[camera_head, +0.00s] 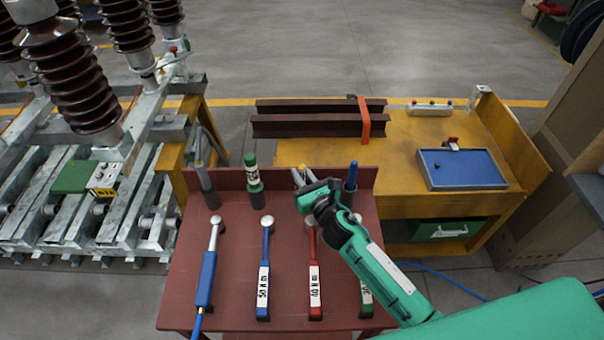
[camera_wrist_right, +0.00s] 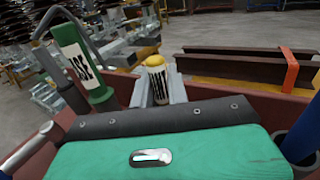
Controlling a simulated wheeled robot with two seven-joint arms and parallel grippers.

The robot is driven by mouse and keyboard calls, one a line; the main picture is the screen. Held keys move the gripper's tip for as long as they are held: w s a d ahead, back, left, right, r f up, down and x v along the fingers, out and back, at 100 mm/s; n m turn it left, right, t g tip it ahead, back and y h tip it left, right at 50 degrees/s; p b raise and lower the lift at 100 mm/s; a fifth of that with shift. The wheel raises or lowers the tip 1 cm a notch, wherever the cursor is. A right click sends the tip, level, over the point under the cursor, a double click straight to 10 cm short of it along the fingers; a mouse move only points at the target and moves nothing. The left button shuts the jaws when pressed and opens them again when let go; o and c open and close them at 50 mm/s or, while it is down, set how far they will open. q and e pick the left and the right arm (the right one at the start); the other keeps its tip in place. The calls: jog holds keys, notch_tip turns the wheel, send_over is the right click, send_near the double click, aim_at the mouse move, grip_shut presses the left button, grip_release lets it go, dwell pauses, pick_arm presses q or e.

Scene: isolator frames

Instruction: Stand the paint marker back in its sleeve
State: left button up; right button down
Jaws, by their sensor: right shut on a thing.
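The paint marker appears to be the white cylinder with a yellow end and black lettering (camera_wrist_right: 157,80) in the right wrist view. My right gripper (camera_wrist_right: 160,94) is shut on it, with grey fingers on both sides. In the head view my right gripper (camera_head: 301,178) is over the back part of the red-brown bench (camera_head: 188,262), and only a small bit of yellow shows at its fingers. The marker's lower part is hidden. I cannot make out an empty sleeve; the gripper and arm cover part of the bench's back row. My left gripper is not in view.
A green marker-like bottle (camera_head: 252,176) stands in a dark holder left of the gripper. A blue-handled tool (camera_head: 351,176) stands to the right. Several wrenches, including a blue one (camera_head: 265,275), lie in front. A yellow bench (camera_head: 400,170) with dark beams (camera_head: 300,125) is behind.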

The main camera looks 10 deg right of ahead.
jog(key=shift+f+b, duration=0.8)
jog(key=shift+f, duration=0.3)
jog(key=c, duration=1.3)
grip_release()
